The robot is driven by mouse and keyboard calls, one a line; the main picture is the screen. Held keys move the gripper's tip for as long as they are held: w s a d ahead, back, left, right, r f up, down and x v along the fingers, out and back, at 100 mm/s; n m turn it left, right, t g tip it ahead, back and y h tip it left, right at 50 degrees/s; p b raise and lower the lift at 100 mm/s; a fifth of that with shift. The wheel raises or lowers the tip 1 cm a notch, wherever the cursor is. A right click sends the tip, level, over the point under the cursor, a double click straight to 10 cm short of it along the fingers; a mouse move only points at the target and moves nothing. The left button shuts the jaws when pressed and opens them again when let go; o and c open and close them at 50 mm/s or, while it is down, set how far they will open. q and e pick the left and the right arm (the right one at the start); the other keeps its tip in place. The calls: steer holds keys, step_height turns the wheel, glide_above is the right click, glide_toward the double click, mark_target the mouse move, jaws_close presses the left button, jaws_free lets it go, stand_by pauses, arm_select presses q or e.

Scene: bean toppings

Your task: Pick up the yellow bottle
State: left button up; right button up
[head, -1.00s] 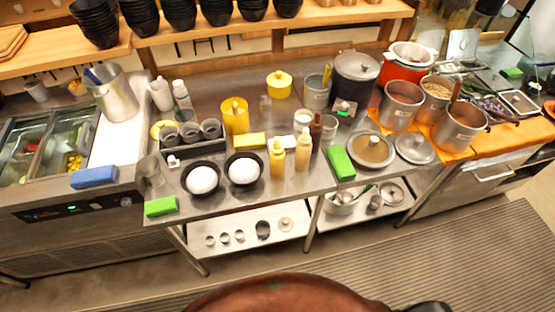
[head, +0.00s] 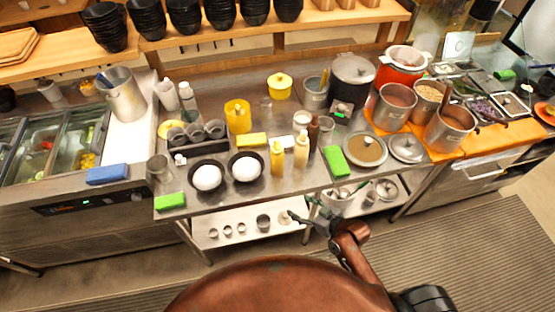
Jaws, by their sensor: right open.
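The yellow bottle (head: 277,160) stands upright near the front edge of the steel counter (head: 225,197), right of a black bowl with a white mound. A paler, cream-yellow bottle (head: 301,151) stands just to its right, and a dark brown bottle (head: 313,134) stands behind that one. My right gripper (head: 294,218) is open and empty, in front of the counter, below and slightly right of the yellow bottle, and apart from it. My left gripper is out of the picture.
Two black bowls (head: 207,191) with white mounds sit left of the bottles. A green sponge (head: 335,160) and a shallow pan (head: 365,151) lie to the right. A yellow block (head: 251,139) lies behind. The lower shelf (head: 240,243) holds small metal cups. Little counter is free around the bottles.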

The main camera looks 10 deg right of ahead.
mark_target(282, 162)
steer(key=w+a+r+t+y, duration=0.1)
steer(key=w+r, duration=0.1)
steer(key=w+a+r+t+y, duration=0.1)
steer(key=w+r, duration=0.1)
steer(key=r, duration=0.1)
steer(key=w+a+r+n+t, duration=0.1)
steer(key=w+r, duration=0.1)
steer(key=r, duration=0.1)
steer(key=shift+w+a+r+y, duration=0.15)
steer(key=shift+w+y, duration=0.15)
steer(key=shift+y, duration=0.1)
steer(key=w+r, duration=0.1)
steer(key=w+d+r+t, duration=0.1)
steer(key=w+r+t, duration=0.1)
steer(key=w, duration=0.1)
steer(key=shift+w+d+m, duration=0.1)
steer(key=shift+d+m, duration=0.1)
steer(key=shift+m, duration=0.1)
steer(key=p+x, duration=0.1)
steer(key=x, duration=0.6)
steer(key=shift+w+f, duration=0.1)
steer(key=shift+w, duration=0.2)
steer(key=c, duration=0.9)
